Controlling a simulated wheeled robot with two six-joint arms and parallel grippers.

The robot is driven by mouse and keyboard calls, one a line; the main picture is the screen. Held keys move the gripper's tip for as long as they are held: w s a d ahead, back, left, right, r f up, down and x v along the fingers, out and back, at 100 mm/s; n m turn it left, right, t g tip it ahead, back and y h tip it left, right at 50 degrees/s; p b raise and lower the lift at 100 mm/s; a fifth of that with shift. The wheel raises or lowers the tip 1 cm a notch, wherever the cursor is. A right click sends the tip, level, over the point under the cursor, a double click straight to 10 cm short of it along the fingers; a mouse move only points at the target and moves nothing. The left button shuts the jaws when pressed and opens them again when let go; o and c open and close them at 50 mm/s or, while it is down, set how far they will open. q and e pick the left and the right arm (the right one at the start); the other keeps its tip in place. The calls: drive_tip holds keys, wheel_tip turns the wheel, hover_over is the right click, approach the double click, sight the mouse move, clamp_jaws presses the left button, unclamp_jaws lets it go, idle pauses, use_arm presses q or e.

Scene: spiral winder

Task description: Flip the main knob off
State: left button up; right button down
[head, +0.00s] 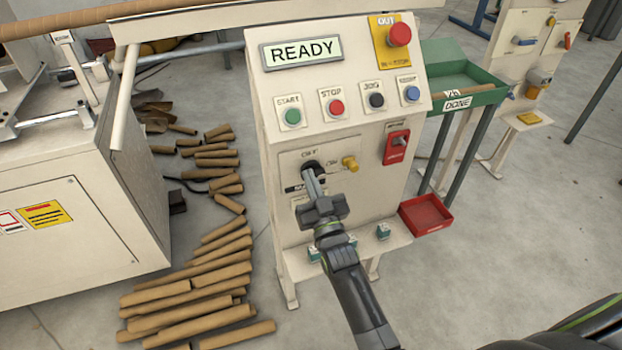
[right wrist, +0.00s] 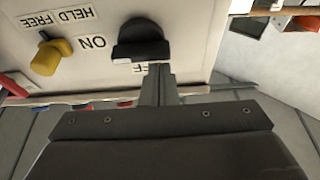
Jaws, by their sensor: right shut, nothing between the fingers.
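The main knob (head: 312,167) is a black rotary knob on the cream control panel (head: 290,220), below the row of push buttons. It shows larger in the right wrist view (right wrist: 142,42), upside down, with ON and a partly hidden OFF label near it. A small white mark shows on its edge near the OFF label. My right gripper (head: 311,178) is shut and empty, its fingertips right at the knob in the head view. In the right wrist view the fingers (right wrist: 158,75) cover part of the OFF label. Contact cannot be told. My left gripper is out of view.
A yellow knob (head: 350,163) sits right of the main knob. A red switch plate (head: 397,147) is further right. The display (head: 302,53) reads READY. A red tray (head: 426,214) and green DONE tray (head: 455,82) stand right. Cardboard tubes (head: 190,310) lie on the floor.

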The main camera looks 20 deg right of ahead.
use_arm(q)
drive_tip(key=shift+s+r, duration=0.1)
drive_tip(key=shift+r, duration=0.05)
use_arm(e)
drive_tip(key=shift+n, duration=0.3)
use_arm(q)
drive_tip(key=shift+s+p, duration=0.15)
drive_tip(key=shift+p, duration=0.15)
use_arm(e)
drive_tip(key=shift+n, duration=0.3)
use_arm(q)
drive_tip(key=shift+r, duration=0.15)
use_arm(e)
drive_tip(key=shift+f+n+y, duration=0.1)
drive_tip(key=shift+n+y, duration=0.3)
drive_tip(key=shift+a+n+p, duration=0.1)
drive_tip(key=shift+n+p, duration=0.3)
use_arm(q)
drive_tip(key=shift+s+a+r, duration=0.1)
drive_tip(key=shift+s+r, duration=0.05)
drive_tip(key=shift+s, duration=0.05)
use_arm(e)
drive_tip(key=shift+y, duration=0.3)
